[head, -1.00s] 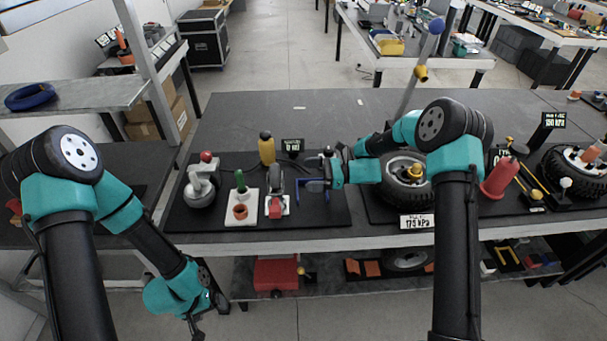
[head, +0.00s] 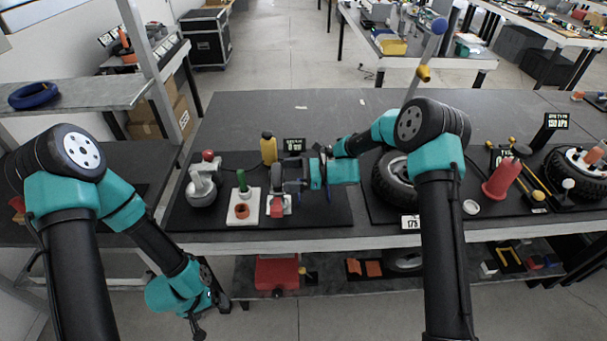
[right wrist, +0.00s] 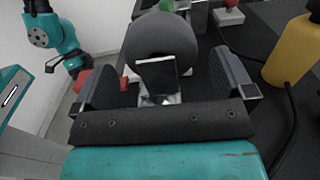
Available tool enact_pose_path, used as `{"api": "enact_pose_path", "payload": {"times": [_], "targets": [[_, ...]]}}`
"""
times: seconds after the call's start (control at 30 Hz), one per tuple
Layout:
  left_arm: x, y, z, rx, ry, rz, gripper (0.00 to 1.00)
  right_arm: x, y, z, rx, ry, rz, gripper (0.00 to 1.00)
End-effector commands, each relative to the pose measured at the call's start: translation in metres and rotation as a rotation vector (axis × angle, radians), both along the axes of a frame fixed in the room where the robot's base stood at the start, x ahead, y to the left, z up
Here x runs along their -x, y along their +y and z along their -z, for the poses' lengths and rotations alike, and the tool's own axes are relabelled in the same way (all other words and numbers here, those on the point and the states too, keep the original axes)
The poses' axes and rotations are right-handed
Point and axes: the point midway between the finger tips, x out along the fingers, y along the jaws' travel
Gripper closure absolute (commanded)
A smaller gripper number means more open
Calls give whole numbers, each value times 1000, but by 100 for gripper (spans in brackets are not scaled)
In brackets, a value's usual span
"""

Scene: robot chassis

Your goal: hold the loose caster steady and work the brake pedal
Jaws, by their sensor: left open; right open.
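The loose caster (head: 277,182), a dark grey wheel on a light base, stands on the left black mat, partly hidden by my right gripper. Its red pedal (head: 276,209) is at the front. My right gripper (head: 288,180) is open and reaches in from the right. In the right wrist view the wheel (right wrist: 160,45) is between the jaws, with a gap visible beside the right jaw; whether the left jaw touches is unclear. My left gripper (head: 200,328) is open and empty, low in front of the bench.
A white block with an orange cup (head: 241,210) and a grey caster with a red knob (head: 202,188) stand left of the loose caster. A yellow bottle (head: 268,149) and a display (head: 293,145) are behind it. A large tyre (head: 388,182) stands to the right.

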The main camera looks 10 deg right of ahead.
Motion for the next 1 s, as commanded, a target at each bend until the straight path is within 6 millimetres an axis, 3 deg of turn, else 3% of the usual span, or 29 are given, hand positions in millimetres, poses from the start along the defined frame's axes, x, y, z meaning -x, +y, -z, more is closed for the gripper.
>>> {"api": "enact_pose_path", "payload": {"times": [0.3, 0.7, 1.0], "targets": [[0, 0, 0, 0, 0, 0, 11, -4, 40, 0, 0, -1, -1, 0], [0, 0, 0, 0, 0, 0, 11, -4, 46, 0, 0, -1, 0, 1], [0, 0, 0, 0, 0, 0, 11, -4, 45, 0, 0, -1, 0, 30]]}}
